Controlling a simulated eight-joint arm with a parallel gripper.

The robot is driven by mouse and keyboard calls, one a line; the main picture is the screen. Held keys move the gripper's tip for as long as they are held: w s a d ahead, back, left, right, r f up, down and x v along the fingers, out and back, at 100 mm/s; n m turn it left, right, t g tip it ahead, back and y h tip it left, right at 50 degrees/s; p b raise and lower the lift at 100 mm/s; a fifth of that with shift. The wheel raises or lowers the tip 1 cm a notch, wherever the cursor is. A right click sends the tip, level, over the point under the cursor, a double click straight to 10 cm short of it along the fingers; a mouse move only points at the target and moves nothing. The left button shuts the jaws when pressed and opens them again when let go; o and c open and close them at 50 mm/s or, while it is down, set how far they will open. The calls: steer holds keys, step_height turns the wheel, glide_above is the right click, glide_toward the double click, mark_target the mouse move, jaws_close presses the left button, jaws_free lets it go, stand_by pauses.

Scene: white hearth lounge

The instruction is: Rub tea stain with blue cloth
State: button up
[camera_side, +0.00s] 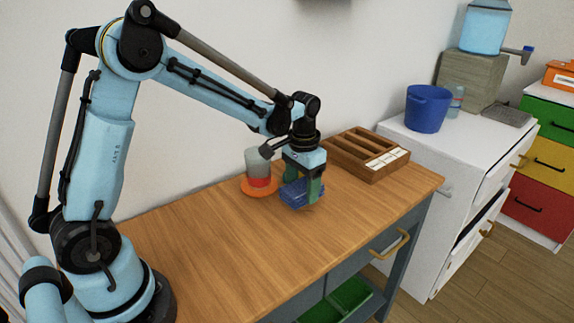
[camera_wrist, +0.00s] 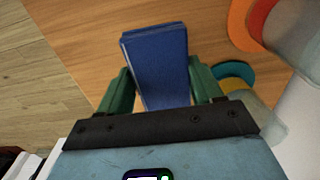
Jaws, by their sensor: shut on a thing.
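My gripper (camera_side: 301,187) is shut on a folded blue cloth (camera_side: 295,194), which sits between its green fingers. In the wrist view the cloth (camera_wrist: 158,60) sticks out past the fingertips as a flat blue block. The cloth is low over the wooden table (camera_side: 220,240); I cannot tell if it touches the top. I see no tea stain on the bare wood in either view; the cloth and gripper cover part of the table.
A cup (camera_side: 258,168) with a red lower part stands on an orange coaster (camera_side: 258,190), close left of the gripper. A teal-edged round thing (camera_wrist: 236,73) shows right of the fingers. A wooden divided box (camera_side: 366,155) stands behind right. The table's front is clear.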

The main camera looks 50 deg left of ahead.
mark_target(310, 218)
step_height(310, 218, down, 3)
steer(key=shift+f, duration=0.8)
steer(key=shift+d+r, duration=0.5)
steer(key=shift+r, duration=0.05)
steer(key=shift+d+f, duration=0.2)
steer(key=shift+d, duration=1.3)
steer(key=shift+a+f, duration=0.1)
steer(key=shift+a, duration=0.2)
steer(key=shift+a+f, duration=0.1)
steer(key=shift+a, duration=1.65)
steer(key=shift+r, duration=3.95)
